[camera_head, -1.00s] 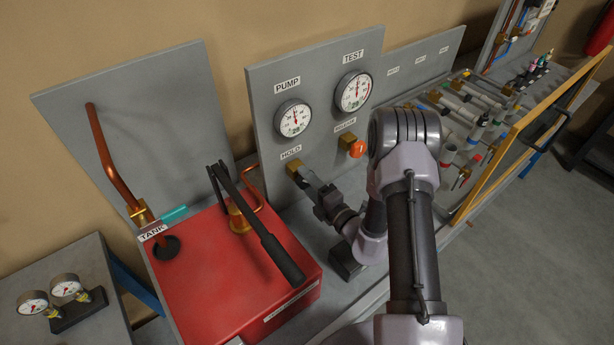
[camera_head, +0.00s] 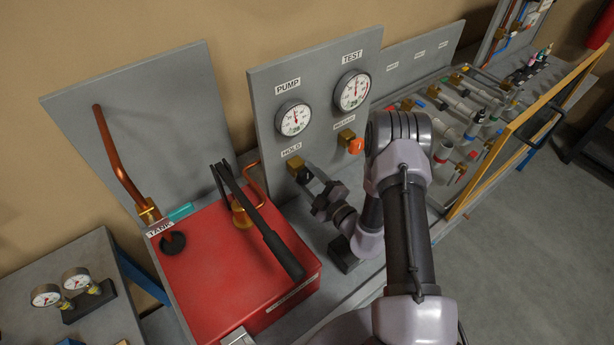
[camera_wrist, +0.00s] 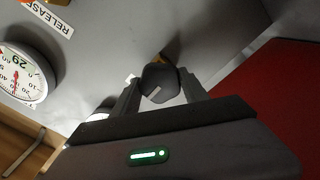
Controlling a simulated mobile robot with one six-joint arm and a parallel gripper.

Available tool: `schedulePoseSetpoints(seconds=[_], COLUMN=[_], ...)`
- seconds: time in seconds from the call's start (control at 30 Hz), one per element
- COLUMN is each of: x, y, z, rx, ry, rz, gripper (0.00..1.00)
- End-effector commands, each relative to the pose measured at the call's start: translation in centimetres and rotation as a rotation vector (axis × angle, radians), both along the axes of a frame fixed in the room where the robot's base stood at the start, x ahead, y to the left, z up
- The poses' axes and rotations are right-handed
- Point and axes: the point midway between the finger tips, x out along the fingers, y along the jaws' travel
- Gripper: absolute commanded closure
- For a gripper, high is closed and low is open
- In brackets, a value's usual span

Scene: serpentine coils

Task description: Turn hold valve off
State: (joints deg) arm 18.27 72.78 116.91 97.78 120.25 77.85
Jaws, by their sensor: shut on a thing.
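The hold valve (camera_head: 295,163) shows as a brass body on the grey panel, just under the HOLD label (camera_head: 291,149). My gripper (camera_head: 311,178) reaches it from the front right and covers its handle in the head view. In the wrist view, a dark grey handle (camera_wrist: 158,84) sits between the two fingertips of my gripper (camera_wrist: 160,86), and the fingers are shut on it. A bit of yellow shows behind the handle. Much of the valve is hidden, so I cannot tell its exact handle angle.
The release valve (camera_head: 349,143) with an orange knob is to the right on the panel. The pump gauge (camera_head: 293,118) and test gauge (camera_head: 351,91) are above. A red tank (camera_head: 225,275) with a pump lever (camera_head: 262,225) stands close on the left.

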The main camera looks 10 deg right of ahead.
Motion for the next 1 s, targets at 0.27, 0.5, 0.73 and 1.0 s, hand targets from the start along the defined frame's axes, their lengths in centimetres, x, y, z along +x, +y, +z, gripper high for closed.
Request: schedulePoseSetpoints(seconds=[0.27, 0.5, 0.73, 1.0], x=[-0.02, -0.04, -0.02, -0.09], y=[0.01, 0.01, 0.01, -0.04], z=[-0.04, -0.05, -0.04, -0.03], rx=[0.027, 0.028, 0.027, 0.027], ry=[0.012, 0.013, 0.012, 0.011], rz=[0.001, 0.001, 0.001, 0.0], gripper=[0.88, 0.89, 0.26, 0.26])
